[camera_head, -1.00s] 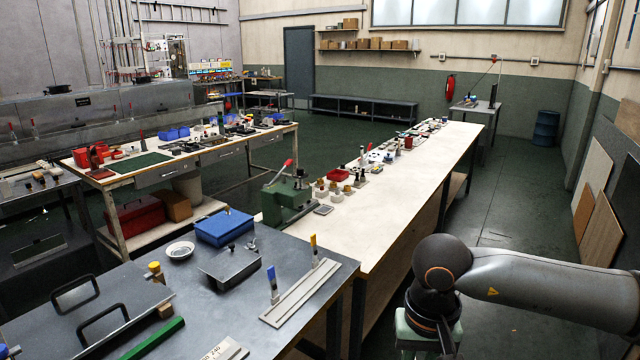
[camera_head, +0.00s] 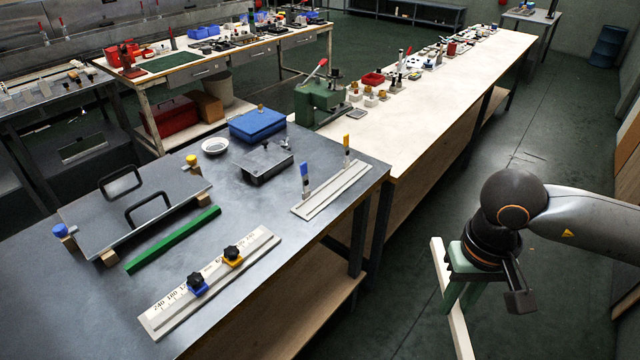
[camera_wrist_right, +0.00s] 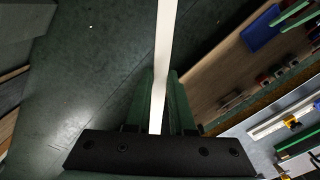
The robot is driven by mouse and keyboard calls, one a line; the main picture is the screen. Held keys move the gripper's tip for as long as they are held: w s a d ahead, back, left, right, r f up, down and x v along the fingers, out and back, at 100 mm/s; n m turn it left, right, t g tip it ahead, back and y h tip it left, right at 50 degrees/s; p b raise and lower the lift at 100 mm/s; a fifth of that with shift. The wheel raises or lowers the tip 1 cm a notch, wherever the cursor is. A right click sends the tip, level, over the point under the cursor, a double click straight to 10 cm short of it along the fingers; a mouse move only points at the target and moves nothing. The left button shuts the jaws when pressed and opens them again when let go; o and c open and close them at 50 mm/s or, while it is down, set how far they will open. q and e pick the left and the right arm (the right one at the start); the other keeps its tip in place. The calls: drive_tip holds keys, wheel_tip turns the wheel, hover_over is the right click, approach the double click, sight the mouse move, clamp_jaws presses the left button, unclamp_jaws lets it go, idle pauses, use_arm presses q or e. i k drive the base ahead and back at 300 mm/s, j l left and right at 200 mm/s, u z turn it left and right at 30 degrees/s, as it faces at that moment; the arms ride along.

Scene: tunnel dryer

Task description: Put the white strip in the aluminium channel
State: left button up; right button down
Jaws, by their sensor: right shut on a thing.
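The white strip (camera_head: 459,335) is a long thin bar held out over the floor, right of the grey table. My right gripper (camera_head: 456,295) is shut on it near its middle, and the strip sticks out on both sides. In the right wrist view the white strip (camera_wrist_right: 164,45) runs up from between the green fingers (camera_wrist_right: 159,105). The aluminium channel, which I take to be the long light rail (camera_head: 333,190) with a blue and a yellow upright handle, lies on the table's right part, apart from the strip. My left gripper is out of view.
On the grey table (camera_head: 90,300) are a scale bar (camera_head: 175,308) with two black knobs, a green bar (camera_head: 172,240), a plate with two handles (camera_head: 135,205), a white bowl (camera_head: 215,146) and a blue box (camera_head: 257,124). A long pale bench (camera_head: 440,100) adjoins behind. Floor at right is clear.

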sight(335, 185)
drive_tip(key=l+u, duration=0.15)
drive_tip(key=u, duration=0.35)
drive_tip(key=i+l+u, duration=0.1)
drive_tip(key=u, duration=0.4)
drive_tip(key=l+u, duration=0.5)
drive_tip(key=l, duration=0.3)
drive_tip(key=l+u, duration=0.1)
drive_tip(key=l, duration=0.3)
drive_tip(key=k+l, duration=0.15)
drive_tip(key=l, duration=0.85)
drive_tip(key=i, duration=0.4)
drive_tip(key=u, duration=0.05)
